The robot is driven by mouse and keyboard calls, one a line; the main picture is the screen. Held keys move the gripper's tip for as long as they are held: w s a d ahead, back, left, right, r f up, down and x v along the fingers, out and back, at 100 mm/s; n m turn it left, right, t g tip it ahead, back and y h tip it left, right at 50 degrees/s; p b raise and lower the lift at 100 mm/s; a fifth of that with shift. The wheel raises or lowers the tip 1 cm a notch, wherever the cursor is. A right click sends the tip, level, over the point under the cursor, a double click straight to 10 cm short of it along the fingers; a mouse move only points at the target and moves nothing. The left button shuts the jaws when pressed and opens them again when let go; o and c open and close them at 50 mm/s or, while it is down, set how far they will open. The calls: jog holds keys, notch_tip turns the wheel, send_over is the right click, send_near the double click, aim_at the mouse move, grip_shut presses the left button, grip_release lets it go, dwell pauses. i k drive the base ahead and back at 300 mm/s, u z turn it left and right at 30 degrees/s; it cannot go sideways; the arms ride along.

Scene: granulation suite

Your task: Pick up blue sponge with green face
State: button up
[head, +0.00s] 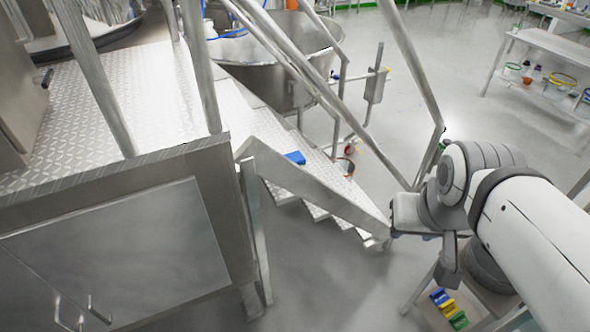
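A small blue block (295,158) lies on a tread of the metal stairs, near the middle of the head view. It may be the blue sponge, but no green face can be made out at this size. A blue item (439,296), a yellow one (447,308) and a green one (459,321) sit close together on a low surface at the bottom right. My arm comes in from the right, and its end (412,218) is right of the stair foot, well apart from the blue block. My fingers cannot be made out clearly.
Metal handrails (300,70) and a stair side panel (310,185) stand around the steps. A raised platform (110,110) is at left, with a large steel vessel (275,55) behind. A shelved table (550,60) is far right. Grey floor is open between them.

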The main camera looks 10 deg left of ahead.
aim_at(296, 157)
jog(key=z, duration=0.05)
jog(key=k, duration=0.6)
jog(key=u, duration=0.6)
jog(key=i, duration=1.75)
jog(key=z, duration=0.7)
